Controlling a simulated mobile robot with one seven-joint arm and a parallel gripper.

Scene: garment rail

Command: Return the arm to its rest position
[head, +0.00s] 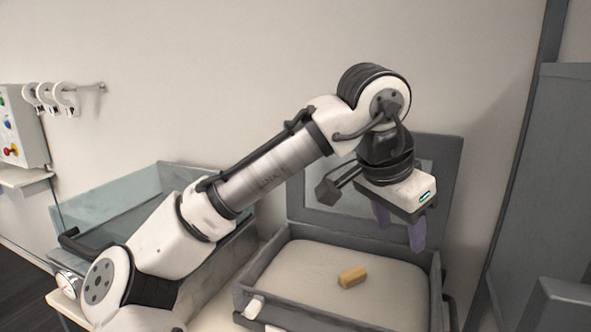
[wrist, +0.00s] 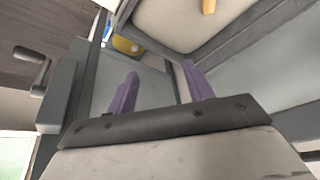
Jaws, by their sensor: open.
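My gripper (head: 400,232) is at the end of my raised, bent arm, above the back right part of an open grey case with a pale padded inside. Its two purple fingers point down and are spread apart with nothing between them. In the wrist view my gripper (wrist: 160,90) also shows open and empty. A small tan block (head: 352,277) lies on the padding of the case (head: 262,268), below and to the left of the fingers and apart from them. The block also shows at the top of the wrist view (wrist: 208,6).
The raised lid (head: 298,200) of the case stands behind my gripper. A glass-sided bin (head: 110,205) is at the left behind my arm. A wall rail with white rings (head: 62,92) and a button box (head: 22,125) are far left. A grey panel (head: 545,170) stands at right.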

